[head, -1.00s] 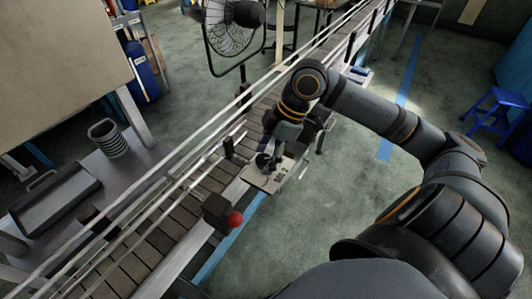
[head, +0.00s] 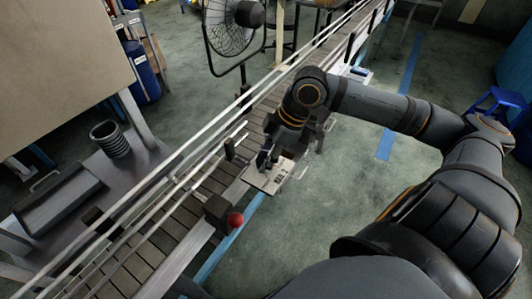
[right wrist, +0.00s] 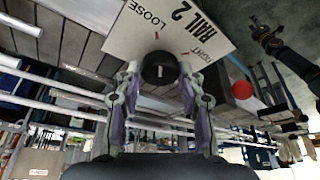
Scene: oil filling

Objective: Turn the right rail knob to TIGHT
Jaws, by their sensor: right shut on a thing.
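The right rail knob (right wrist: 160,68) is a dark round knob on a pale plate (right wrist: 190,25) in the right wrist view. The plate reads RAIL 2, LOOSE and TIGHT and has small red marks; the lettering is upside down. My right gripper (right wrist: 160,76) is shut on the knob, one finger on each side. In the head view the right gripper (head: 265,161) reaches down onto the plate (head: 268,178) beside the conveyor, and the knob is mostly hidden. I cannot tell where the knob points. My left gripper is not in view.
The slatted conveyor (head: 152,247) with metal rails runs diagonally. A dark box with a red ball-shaped button (head: 235,220) sits on its near edge, close to the plate. A fan (head: 232,35) stands behind. A blue stool (head: 497,102) is at the right. Floor beside the conveyor is open.

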